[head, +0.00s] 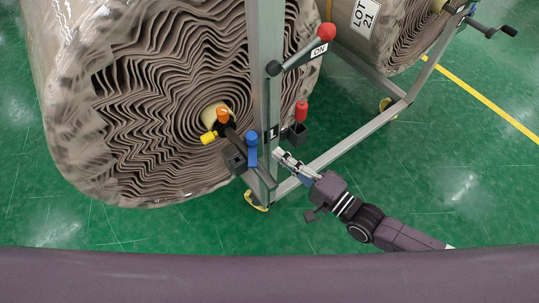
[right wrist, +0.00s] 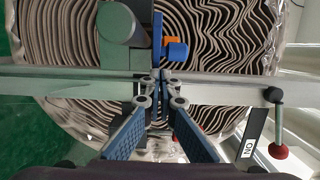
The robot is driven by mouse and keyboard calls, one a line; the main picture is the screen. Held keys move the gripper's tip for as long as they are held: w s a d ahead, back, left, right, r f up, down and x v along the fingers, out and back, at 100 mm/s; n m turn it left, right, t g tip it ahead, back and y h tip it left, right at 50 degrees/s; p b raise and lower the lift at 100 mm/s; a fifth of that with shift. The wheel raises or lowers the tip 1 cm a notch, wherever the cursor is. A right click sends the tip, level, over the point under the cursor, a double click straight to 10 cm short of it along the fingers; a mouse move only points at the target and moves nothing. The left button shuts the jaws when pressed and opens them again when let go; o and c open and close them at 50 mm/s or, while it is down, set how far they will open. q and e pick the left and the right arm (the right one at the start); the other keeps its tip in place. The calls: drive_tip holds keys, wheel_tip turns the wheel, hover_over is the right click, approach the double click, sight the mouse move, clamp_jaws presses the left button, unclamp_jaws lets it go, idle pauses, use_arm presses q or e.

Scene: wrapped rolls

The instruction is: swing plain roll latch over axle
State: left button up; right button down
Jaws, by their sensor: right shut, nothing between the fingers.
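The plain wrapped roll (head: 160,110) shows its wavy layered end at the left of the head view, and its layers fill the upper right wrist view (right wrist: 225,50). The dark axle (head: 231,133) comes out of its core beside orange and yellow knobs. A blue-topped latch handle (head: 251,150) stands upright by the grey post, next to the axle; a blue part (right wrist: 178,50) shows beyond my fingertips in the wrist view. My right gripper (head: 280,156) is shut and empty, just right of the post; its fingertips (right wrist: 161,77) meet in the wrist view. My left gripper is out of view.
The metal post (head: 265,60) carries a lever with a red ball (head: 326,31) marked ON. A red handle (head: 301,110) sits right of the post. A second roll labelled LOT 21 (head: 385,30) lies at upper right. Green floor (head: 440,170) is clear at the right.

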sight(252, 145)
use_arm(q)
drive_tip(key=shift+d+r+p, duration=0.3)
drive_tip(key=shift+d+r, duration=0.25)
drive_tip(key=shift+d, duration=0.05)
use_arm(e)
drive_tip(key=a, duration=0.3)
drive_tip(key=shift+s+a, duration=0.2)
drive_tip(key=shift+s, duration=0.05)
drive_tip(key=shift+s+a, duration=0.25)
drive_tip(key=shift+a, duration=0.25)
drive_tip(key=shift+d, duration=0.15)
